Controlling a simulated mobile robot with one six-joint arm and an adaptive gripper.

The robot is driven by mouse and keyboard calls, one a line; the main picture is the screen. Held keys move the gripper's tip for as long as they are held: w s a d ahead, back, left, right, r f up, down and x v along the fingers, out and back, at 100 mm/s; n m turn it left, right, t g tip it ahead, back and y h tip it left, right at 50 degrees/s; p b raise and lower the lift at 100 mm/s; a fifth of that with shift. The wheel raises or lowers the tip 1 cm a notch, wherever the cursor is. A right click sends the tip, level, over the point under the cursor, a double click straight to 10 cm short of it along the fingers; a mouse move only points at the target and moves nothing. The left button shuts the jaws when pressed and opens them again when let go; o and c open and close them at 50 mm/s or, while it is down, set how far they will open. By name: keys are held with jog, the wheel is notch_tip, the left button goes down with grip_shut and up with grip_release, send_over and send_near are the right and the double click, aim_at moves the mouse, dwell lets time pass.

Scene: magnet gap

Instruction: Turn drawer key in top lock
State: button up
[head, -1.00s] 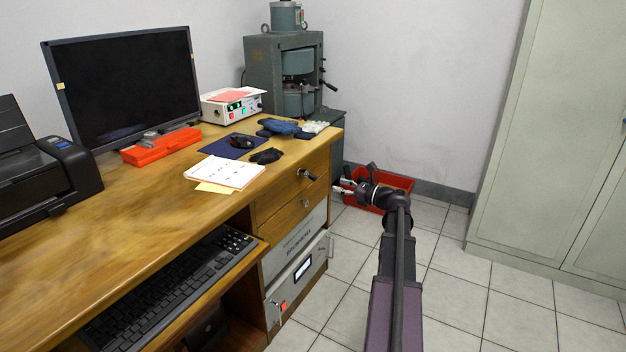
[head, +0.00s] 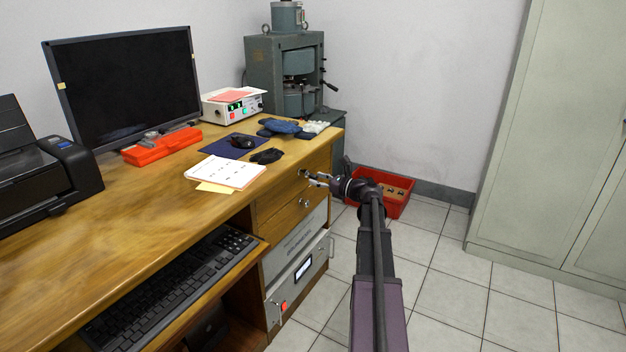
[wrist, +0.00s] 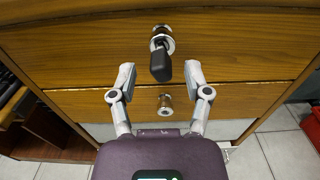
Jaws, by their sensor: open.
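The drawer key (wrist: 161,64) has a black head and sits in the top lock (wrist: 162,36) of the upper drawer (wrist: 80,60), its head hanging down in the wrist view. My gripper (wrist: 160,74) is open, with one finger on each side of the key's head and a gap on both sides. In the head view my gripper (head: 310,179) is at the upper drawer's front and largely hides the key. A second lock (wrist: 165,103), with no key in it, is on the drawer below.
The wooden desk (head: 140,215) carries papers (head: 225,172), a mouse, gloves and a monitor. A red crate (head: 392,205) stands on the floor behind my arm. A rack unit (head: 300,270) sits below the drawers. The tiled floor at right is clear.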

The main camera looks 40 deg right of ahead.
jog(key=shift+w, duration=0.15)
jog(key=shift+c, duration=0.2)
grip_shut()
dwell(0.3)
jog(key=shift+m, duration=1.8)
grip_release()
